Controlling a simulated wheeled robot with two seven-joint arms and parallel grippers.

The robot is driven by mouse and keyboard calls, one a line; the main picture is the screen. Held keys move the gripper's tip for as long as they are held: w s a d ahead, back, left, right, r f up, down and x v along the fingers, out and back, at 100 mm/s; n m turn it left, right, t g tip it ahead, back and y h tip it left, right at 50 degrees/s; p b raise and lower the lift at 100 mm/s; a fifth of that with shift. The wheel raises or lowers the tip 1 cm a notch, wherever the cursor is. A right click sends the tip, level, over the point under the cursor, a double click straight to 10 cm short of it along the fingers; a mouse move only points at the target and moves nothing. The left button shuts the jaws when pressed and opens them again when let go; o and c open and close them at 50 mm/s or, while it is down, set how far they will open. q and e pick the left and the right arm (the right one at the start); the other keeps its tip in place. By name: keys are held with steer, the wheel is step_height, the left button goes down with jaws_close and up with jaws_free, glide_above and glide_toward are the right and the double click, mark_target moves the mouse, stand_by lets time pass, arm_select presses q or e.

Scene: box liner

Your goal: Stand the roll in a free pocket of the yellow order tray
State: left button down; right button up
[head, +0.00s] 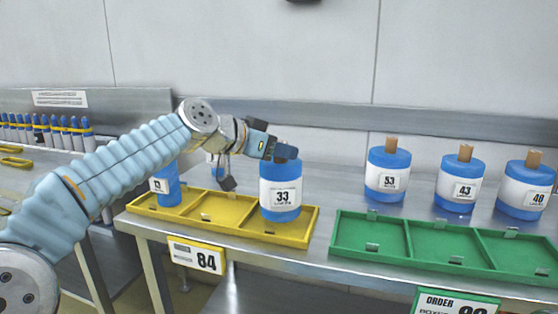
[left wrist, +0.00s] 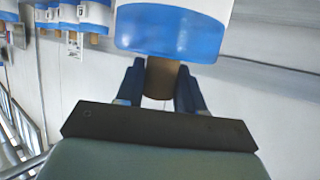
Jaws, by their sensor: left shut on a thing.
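A blue roll with a white label reading 33 (head: 281,192) is upright over the right pocket of the yellow order tray (head: 262,236). I cannot tell whether its base touches the pocket floor. My left gripper (head: 284,153) is shut on the brown core at the top of this roll. The left wrist view shows the core (left wrist: 160,76) between the fingers and the blue roll body (left wrist: 170,35) beyond. Another blue roll (head: 166,188) stands in the tray's left pocket, partly hidden by my arm. The middle pocket (head: 215,212) looks empty. My right gripper is not in view.
An empty green tray (head: 376,240) is to the right. Behind it stand rolls labelled 53 (head: 387,175), 43 (head: 460,187) and 48 (head: 525,191). A rack of blue-and-white items (head: 45,133) is at the far left.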

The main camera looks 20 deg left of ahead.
arm_select(q)
steer(key=shift+s+f, duration=0.1)
steer(key=shift+f, duration=0.95)
steer(key=shift+f+b, duration=0.2)
steer(key=shift+b, duration=0.15)
steer(key=c, duration=0.7)
jaws_free()
steer(key=shift+s+a+r, duration=0.1)
steer(key=shift+a+r, duration=0.05)
steer(key=shift+r, duration=0.05)
steer(key=b+v, duration=0.1)
steer(key=v, duration=1)
steer(key=shift+s+a+b, duration=0.2)
steer(key=shift+s+b, duration=0.1)
